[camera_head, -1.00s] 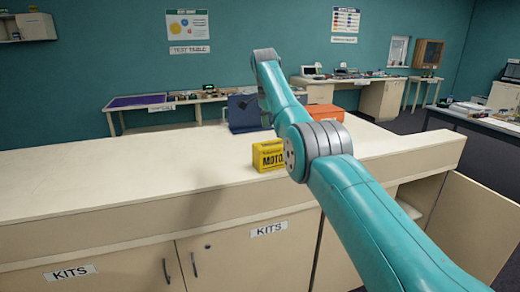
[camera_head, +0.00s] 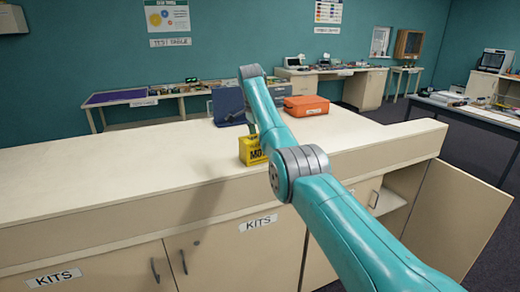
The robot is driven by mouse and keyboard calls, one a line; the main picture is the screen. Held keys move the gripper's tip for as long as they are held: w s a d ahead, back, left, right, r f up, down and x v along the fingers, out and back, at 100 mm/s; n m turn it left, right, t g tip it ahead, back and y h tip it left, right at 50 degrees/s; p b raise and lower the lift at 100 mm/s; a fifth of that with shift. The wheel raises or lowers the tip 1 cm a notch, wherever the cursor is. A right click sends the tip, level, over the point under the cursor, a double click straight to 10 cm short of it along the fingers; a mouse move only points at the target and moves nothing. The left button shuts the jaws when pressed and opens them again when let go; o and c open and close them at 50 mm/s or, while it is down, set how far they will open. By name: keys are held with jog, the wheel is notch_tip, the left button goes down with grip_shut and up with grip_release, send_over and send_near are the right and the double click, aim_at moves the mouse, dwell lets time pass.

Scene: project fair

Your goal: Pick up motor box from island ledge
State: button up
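The yellow motor box (camera_head: 249,150) with dark lettering stands on the pale island ledge (camera_head: 120,178), near its front edge. My teal arm passes in front of the box's right part and hides it. The arm rises to a grey-capped elbow above and behind the box. My gripper is hidden behind the arm, so I cannot see its fingers or whether they touch the box.
A dark blue case (camera_head: 229,106) and an orange case (camera_head: 306,105) stand further back on the ledge. The left of the ledge is clear. An open cabinet door (camera_head: 458,218) juts out at the right. Closed doors marked KITS (camera_head: 262,262) are below.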

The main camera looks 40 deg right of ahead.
jog(key=f, duration=0.2)
jog(key=shift+d+f, duration=0.2)
jog(key=shift+f, duration=0.2)
jog(key=c, duration=1.8)
notch_tip(320, 180, up, 10)
